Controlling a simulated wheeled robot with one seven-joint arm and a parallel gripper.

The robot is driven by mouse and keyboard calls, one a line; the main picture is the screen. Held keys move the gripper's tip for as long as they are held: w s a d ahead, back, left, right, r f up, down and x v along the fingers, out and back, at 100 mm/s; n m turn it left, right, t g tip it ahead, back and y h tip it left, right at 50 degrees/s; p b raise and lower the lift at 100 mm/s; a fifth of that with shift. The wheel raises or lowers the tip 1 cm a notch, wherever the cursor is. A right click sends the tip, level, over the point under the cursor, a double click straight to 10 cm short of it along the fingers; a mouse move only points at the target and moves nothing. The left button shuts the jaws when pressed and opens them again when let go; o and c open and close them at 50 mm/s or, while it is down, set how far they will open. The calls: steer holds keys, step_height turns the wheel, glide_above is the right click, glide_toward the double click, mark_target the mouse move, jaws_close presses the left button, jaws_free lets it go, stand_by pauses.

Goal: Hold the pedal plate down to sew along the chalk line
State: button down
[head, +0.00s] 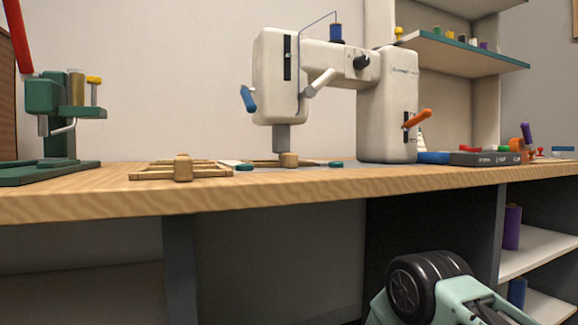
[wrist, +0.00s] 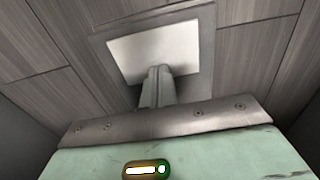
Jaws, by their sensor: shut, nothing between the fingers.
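The pedal plate (wrist: 125,58) is a pale flat plate in a darker grey surround, seen from above in the wrist view. My gripper (wrist: 160,70) is shut and empty, its fingertips overlapping the plate's near part in the picture. I cannot tell whether they touch or press it. In the head view, the white sewing machine (head: 386,120) stands on the wooden table (head: 300,187). A wooden clamp frame (head: 289,160) lies below its needle head (head: 276,80). The chalk line cannot be made out. My gripper is out of the head view.
Grey plank flooring (wrist: 50,45) surrounds the pedal. A green press (head: 55,120) stands at the table's left, with another wooden frame (head: 182,170) beside it. A dark tray (head: 485,158) is at the right. Low shelves (head: 545,255) stand below the table at right.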

step_height(320, 180, up, 10)
steer(key=p, duration=0.8)
steer(key=shift+p, duration=0.35)
